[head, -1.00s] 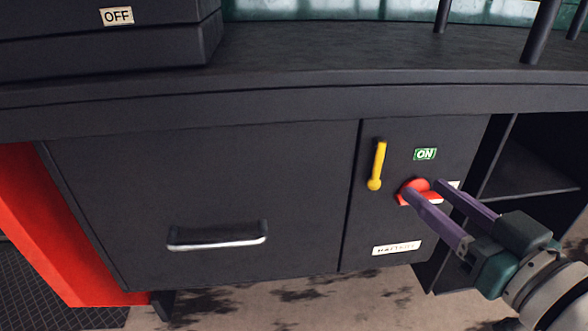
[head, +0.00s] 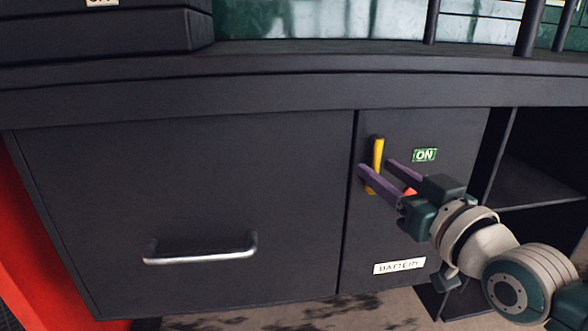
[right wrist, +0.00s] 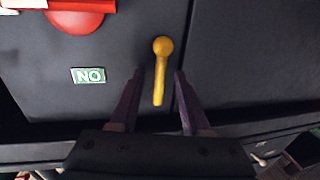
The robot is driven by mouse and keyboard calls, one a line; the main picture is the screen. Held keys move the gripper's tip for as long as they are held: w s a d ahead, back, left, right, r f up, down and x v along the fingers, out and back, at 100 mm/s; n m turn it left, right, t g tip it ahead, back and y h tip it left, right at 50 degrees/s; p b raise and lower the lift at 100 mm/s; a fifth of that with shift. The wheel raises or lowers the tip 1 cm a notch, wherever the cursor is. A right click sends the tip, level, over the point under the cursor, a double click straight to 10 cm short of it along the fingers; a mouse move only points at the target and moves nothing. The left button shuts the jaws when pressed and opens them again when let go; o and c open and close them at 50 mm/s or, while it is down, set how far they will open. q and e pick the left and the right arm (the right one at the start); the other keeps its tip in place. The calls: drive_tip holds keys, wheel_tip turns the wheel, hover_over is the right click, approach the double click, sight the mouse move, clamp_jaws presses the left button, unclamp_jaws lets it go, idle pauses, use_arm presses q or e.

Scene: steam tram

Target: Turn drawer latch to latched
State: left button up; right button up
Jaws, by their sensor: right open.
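The drawer latch is a yellow lever (head: 378,153) on the dark panel right of the drawer front (head: 220,190). It stands nearly upright in the head view, its lower part partly hidden by my gripper. In the right wrist view the latch (right wrist: 160,72) shows whole, with its round knob end at the top. My right gripper (head: 376,166) is open, with its purple fingers on either side of the lever. In the right wrist view the gripper (right wrist: 156,75) has gaps between both fingers and the lever. My left gripper is not in view.
A red knob (head: 410,191) is mostly hidden behind my right gripper; it also shows in the right wrist view (right wrist: 76,20). The drawer has a silver handle (head: 200,250). Open shelves (head: 535,165) are at right.

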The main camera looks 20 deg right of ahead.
clamp_jaws()
idle(0.4)
idle(1.1)
